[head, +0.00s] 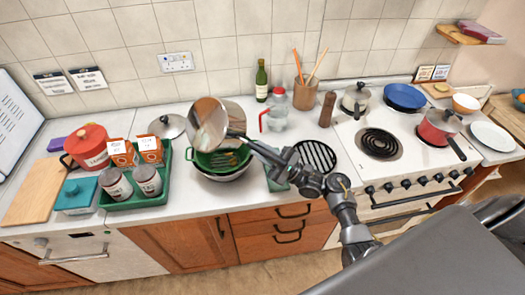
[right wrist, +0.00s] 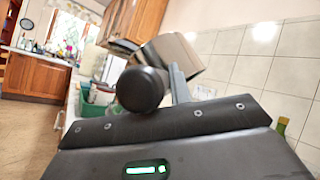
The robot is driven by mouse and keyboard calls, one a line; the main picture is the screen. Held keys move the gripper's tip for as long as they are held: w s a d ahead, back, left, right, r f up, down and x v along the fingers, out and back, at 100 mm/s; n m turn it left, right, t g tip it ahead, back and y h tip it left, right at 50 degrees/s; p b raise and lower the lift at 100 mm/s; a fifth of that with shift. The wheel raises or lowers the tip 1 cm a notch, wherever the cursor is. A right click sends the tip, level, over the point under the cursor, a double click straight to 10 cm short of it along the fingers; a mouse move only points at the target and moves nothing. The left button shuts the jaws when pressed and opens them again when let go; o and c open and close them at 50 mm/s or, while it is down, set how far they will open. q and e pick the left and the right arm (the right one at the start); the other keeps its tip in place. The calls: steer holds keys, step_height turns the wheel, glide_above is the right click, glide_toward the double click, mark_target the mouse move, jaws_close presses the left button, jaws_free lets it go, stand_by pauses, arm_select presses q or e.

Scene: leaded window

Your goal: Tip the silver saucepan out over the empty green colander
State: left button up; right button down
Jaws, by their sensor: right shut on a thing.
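The silver saucepan (head: 207,124) is held in the air above the green colander (head: 203,162), tilted well over on its side. It also shows in the right wrist view (right wrist: 176,54), beyond the dark rounded end of its handle (right wrist: 142,89). My right gripper (head: 243,137) is shut on the saucepan's handle. The colander sits in a steel bowl (head: 222,177) on the counter. Some yellow-green shows inside the colander, but whether it is food or the colander's own surface I cannot tell. My left gripper is not in view.
A green tray (head: 150,199) with tins and boxes stands just left of the colander. A red-lidded jug (head: 276,112), a green bottle (head: 261,82) and a utensil pot (head: 305,95) stand behind to the right. The stove (head: 400,160) is at the right.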

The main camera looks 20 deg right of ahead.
steer(key=shift+r, duration=0.25)
step_height(320, 180, up, 2)
steer(key=p, duration=0.2)
steer(key=shift+p, duration=0.35)
steer(key=shift+r, duration=0.85)
